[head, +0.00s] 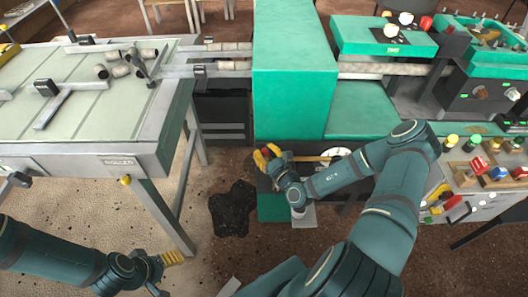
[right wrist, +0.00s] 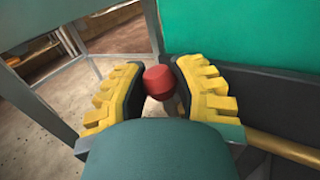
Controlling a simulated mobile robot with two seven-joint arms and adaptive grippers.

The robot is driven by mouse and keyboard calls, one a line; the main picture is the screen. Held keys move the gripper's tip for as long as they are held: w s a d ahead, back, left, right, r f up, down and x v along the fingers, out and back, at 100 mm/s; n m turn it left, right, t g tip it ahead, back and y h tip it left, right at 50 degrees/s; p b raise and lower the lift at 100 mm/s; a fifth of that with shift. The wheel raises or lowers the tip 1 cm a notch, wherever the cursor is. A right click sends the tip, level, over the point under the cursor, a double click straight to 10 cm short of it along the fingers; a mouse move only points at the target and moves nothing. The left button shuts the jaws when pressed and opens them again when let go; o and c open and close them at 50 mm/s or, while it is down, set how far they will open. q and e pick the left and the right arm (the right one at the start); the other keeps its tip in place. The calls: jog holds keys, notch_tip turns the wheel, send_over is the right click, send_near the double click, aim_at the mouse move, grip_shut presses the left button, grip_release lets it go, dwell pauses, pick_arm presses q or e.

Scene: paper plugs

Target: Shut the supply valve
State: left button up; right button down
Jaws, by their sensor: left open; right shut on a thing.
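The supply valve shows as a red rounded handle (right wrist: 160,82) between the yellow fingers of my right gripper (head: 266,155) in the right wrist view. The right gripper is shut on this handle, low at the left front of the green machine. The valve's body and the handle's far end are hidden by the fingers and wrist. A brass pipe (right wrist: 285,149) runs off to the right in the right wrist view. My left gripper (head: 172,258) is open and empty, low over the floor at the lower left, well apart from the valve.
A dark wet patch (head: 233,208) lies on the floor left of the valve. A grey roller table (head: 100,140) with several paper plugs stands at the left. A round gauge (head: 337,151) sits behind my right arm. Blocks and buttons fill the console at the right.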

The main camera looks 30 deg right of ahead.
jog(key=shift+s+d+r+m+t+p, duration=0.2)
jog(key=shift+d+m+t+p, duration=0.15)
jog(key=shift+m+p, duration=0.2)
jog(key=shift+s+d+f+m+t, duration=0.1)
jog(key=shift+s+d+m+t, duration=0.15)
jog(key=shift+m, duration=0.3)
jog(key=c, duration=0.6)
grip_release()
jog(key=shift+c, duration=0.2)
jog(key=s+f, duration=0.1)
jog(key=s, duration=1.1)
jog(key=shift+d+f, duration=0.15)
jog(key=shift+f, duration=0.1)
jog(key=shift+w, duration=0.1)
